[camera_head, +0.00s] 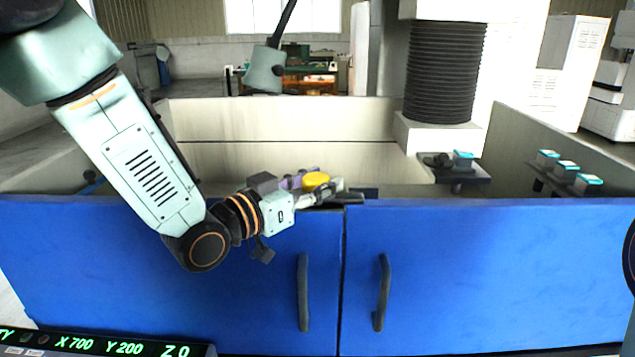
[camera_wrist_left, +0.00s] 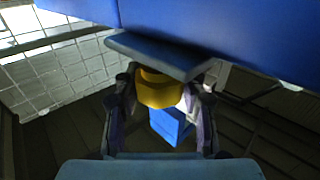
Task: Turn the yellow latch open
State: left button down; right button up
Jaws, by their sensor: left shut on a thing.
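The yellow latch (camera_head: 315,180) is a round yellow knob at the top edge of the blue doors, left of the seam between them. My left gripper (camera_head: 328,190) reaches it from the left and is shut on it. In the left wrist view the yellow latch (camera_wrist_left: 160,90) sits between the two fingers of the left gripper (camera_wrist_left: 162,98), under a dark plate (camera_wrist_left: 160,54). The fingers partly hide its sides. How far the latch is turned cannot be told. My right gripper is not in view.
Two blue doors (camera_head: 440,280) with dark vertical handles (camera_head: 303,292) close the front of a pale-walled tank (camera_head: 290,120). Inside, a dark ribbed column (camera_head: 444,75) hangs at the right, near cyan-topped blocks (camera_head: 463,160). A small blue piece (camera_wrist_left: 170,125) shows below the latch.

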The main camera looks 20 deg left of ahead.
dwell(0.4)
pick_arm(q)
jog(key=shift+m+g+h+p, duration=1.05)
jog(key=shift+m+g+h, duration=0.3)
jog(key=shift+h, duration=0.35)
jog(key=shift+s+m+g+h+p, duration=0.1)
jog(key=shift+m+g+h+p, duration=0.7)
jog(key=shift+m+g+h, duration=0.85)
jog(key=shift+a+g, duration=0.1)
jog(key=shift+g, duration=0.2)
jog(key=c, duration=1.2)
grip_release()
jog(key=o, duration=0.5)
jog(key=shift+s+a+r, duration=0.1)
jog(key=shift+s, duration=0.05)
jog(key=shift+c, duration=0.2)
